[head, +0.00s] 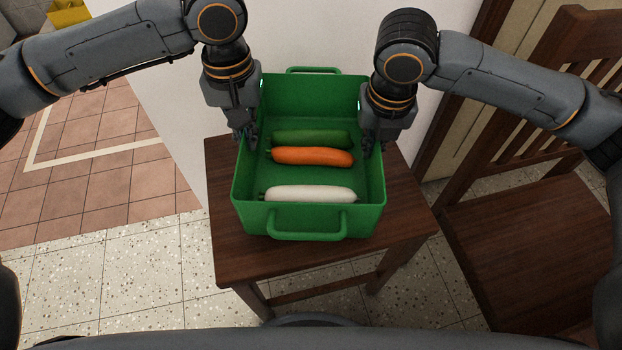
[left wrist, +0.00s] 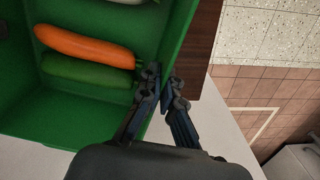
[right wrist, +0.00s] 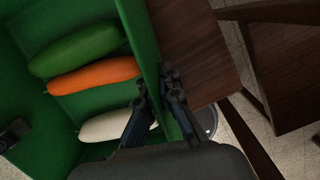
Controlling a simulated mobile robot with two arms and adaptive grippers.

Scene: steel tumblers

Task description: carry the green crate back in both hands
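The green crate (head: 310,221) stands level on a small dark wooden table (head: 228,250). It holds a green vegetable (head: 312,138), an orange carrot (head: 312,156) and a white radish (head: 310,194), lying crosswise. My left gripper (head: 246,140) is at the crate's left side wall, one finger inside and one outside; the left wrist view shows its fingers (left wrist: 162,82) closed on the wall. My right gripper (head: 374,145) is at the right side wall in the same way; the right wrist view shows its fingers (right wrist: 156,85) with the wall between them.
A wooden chair (head: 535,230) stands close to the table on the right. A white wall (head: 165,60) is behind the table on the left. Open tiled floor (head: 95,280) lies to the left. A yellow object (head: 70,12) is far off at the upper left.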

